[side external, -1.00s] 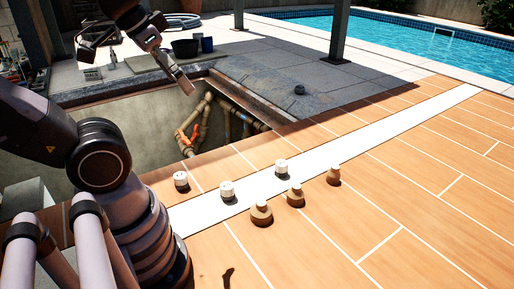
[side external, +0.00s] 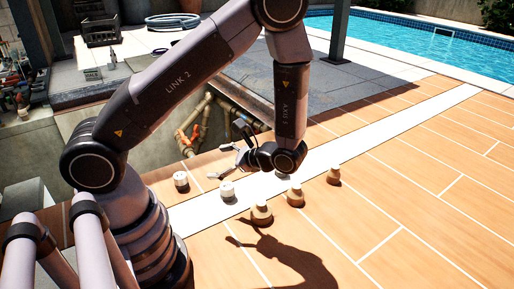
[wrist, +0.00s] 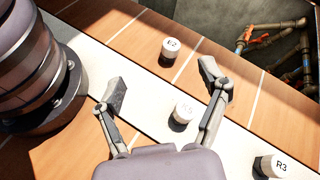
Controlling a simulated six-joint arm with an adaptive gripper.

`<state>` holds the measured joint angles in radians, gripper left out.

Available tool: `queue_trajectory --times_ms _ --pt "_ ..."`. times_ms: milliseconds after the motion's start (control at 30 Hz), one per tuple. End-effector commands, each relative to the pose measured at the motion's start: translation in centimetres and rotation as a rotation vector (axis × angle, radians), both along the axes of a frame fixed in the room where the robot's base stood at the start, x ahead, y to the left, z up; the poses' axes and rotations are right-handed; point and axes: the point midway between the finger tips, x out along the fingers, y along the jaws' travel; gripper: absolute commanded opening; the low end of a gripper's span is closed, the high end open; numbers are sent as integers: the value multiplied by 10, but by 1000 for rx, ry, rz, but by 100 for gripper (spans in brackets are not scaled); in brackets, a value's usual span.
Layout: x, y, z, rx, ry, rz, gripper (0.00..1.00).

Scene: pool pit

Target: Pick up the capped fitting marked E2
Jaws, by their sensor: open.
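The capped fitting marked E2 (wrist: 170,45) is a short cylinder with a white cap and dark base, upright on the wood-coloured floor. In the side view it appears to be the leftmost white-capped fitting (side external: 181,180) near the pit. My gripper (wrist: 161,82) is open and empty, its fingers spread. E2 lies beyond the fingertips in the wrist view, apart from them. A similar fitting (wrist: 183,111) with a blurred marking shows between the fingers, lower in the picture. In the side view my gripper (side external: 219,161) hangs above the row, right of E2.
A fitting marked R3 (wrist: 275,166) stands at lower right on the white strip (wrist: 243,140). Several brown stepped pieces (side external: 261,213) stand right of the white-capped fittings. The open pit (side external: 150,145) with pipes (side external: 200,118) lies behind E2. Floor at right is clear.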

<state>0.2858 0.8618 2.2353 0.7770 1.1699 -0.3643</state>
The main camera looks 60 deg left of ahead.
Motion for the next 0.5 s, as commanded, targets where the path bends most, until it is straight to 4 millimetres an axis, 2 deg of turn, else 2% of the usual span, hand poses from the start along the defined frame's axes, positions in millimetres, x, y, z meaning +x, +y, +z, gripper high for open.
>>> queue_trajectory --times_ms 33,100,300,400,500 --pt "-4 3 -20 47 76 -53 75" --pt "-8 9 -46 106 163 -130 75" --pt "-29 26 -110 236 375 -341 75" --pt "-39 34 -131 272 445 -417 75" --pt "-46 39 -144 292 486 -464 75"
